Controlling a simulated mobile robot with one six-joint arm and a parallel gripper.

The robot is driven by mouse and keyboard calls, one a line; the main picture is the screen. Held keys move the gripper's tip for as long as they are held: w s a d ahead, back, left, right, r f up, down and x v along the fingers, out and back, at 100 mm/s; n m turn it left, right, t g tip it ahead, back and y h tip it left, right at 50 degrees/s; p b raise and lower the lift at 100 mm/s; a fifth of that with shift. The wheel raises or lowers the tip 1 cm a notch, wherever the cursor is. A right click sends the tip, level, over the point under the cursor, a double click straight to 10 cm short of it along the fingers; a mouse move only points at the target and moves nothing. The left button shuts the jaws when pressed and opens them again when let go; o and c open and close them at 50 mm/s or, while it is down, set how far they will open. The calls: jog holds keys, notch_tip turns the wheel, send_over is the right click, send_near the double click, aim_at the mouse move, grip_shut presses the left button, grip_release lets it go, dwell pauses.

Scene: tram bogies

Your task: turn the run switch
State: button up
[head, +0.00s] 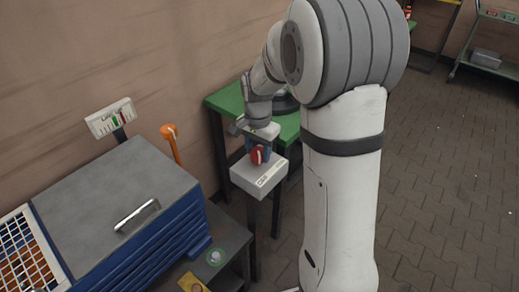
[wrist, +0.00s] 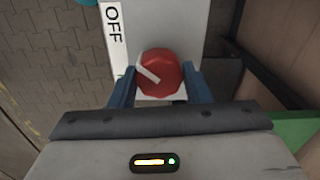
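The run switch is a round red knob (wrist: 163,68) with a white pointer mark, on top of a pale grey box (head: 258,178). In the wrist view the mark slants to the upper left, and a white label (wrist: 113,25) reading OFF lies beyond it on the left. The knob also shows in the head view (head: 257,155). My gripper (wrist: 160,72) is over the box, with one blue finger on each side of the knob. Both fingertips appear to press against its sides, and its near edge is close to the gripper body.
A green-topped table (head: 228,100) stands behind the box against the wall. A blue drawer cabinet (head: 125,185) with a grey top is at the left, with an orange-handled item (head: 171,140) behind it. Paved floor (head: 440,170) is open on the right.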

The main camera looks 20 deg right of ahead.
jog(key=c, duration=0.4)
jog(key=shift+d, duration=0.1)
jog(key=shift+c, duration=0.4)
